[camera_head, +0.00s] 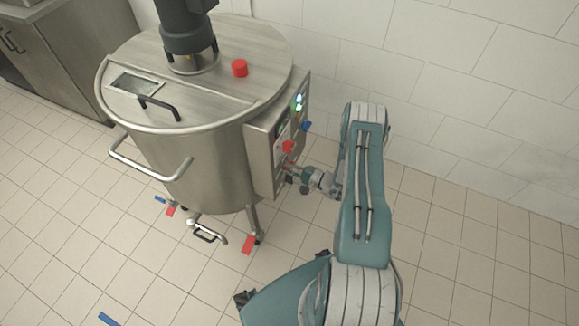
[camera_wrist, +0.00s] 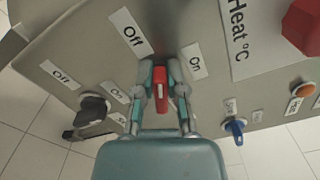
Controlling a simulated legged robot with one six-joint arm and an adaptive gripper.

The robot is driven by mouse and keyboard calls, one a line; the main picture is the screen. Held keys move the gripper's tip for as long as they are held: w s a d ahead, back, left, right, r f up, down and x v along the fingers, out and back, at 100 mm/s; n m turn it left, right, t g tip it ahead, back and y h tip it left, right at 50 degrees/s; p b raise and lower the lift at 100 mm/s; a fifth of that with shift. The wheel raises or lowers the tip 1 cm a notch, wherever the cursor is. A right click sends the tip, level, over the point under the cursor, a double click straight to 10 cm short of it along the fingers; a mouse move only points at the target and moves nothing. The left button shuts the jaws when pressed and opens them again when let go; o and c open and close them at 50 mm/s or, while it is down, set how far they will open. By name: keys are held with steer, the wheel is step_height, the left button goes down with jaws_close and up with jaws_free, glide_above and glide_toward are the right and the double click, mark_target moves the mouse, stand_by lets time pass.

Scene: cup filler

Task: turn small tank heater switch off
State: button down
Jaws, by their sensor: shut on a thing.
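The small steel tank (camera_head: 215,170) has a control panel (camera_head: 262,155) on its right side. In the wrist view, a red switch (camera_wrist: 160,82) sits on the panel between an "Off" label (camera_wrist: 130,33) on its left and an "On" label (camera_wrist: 195,62) on its right, beside a "Heat °C" label (camera_wrist: 245,35). The switch stands roughly upright in the picture, between the two labels. My gripper (camera_wrist: 160,92) has a finger on each side of it and is shut on it. In the head view my gripper (camera_head: 291,172) is at the panel's lower part, where the switch is hard to make out.
A black switch (camera_wrist: 93,106) with its own Off and On labels is left of my gripper. A blue switch (camera_wrist: 235,130), an orange button (camera_wrist: 303,90) and a large red knob (camera_wrist: 304,28) are to the right. A tiled wall (camera_head: 450,100) stands behind my arm.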

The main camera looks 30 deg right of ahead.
steer(key=shift+s+a+f+n, duration=0.1)
steer(key=shift+f+n, duration=0.2)
steer(key=shift+n, duration=0.85)
steer(key=shift+a+f+n, duration=0.1)
steer(key=shift+f+n, duration=0.15)
steer(key=shift+n, duration=0.9)
steer(key=shift+s, duration=0.1)
steer(key=c, duration=0.7)
jaws_free()
steer(key=shift+f, duration=0.1)
steer(key=shift+d, duration=0.1)
steer(key=shift+s+d, duration=0.1)
steer(key=shift+d, duration=0.1)
steer(key=v, duration=1.1)
steer(key=shift+s+d, duration=0.1)
steer(key=shift+s, duration=0.05)
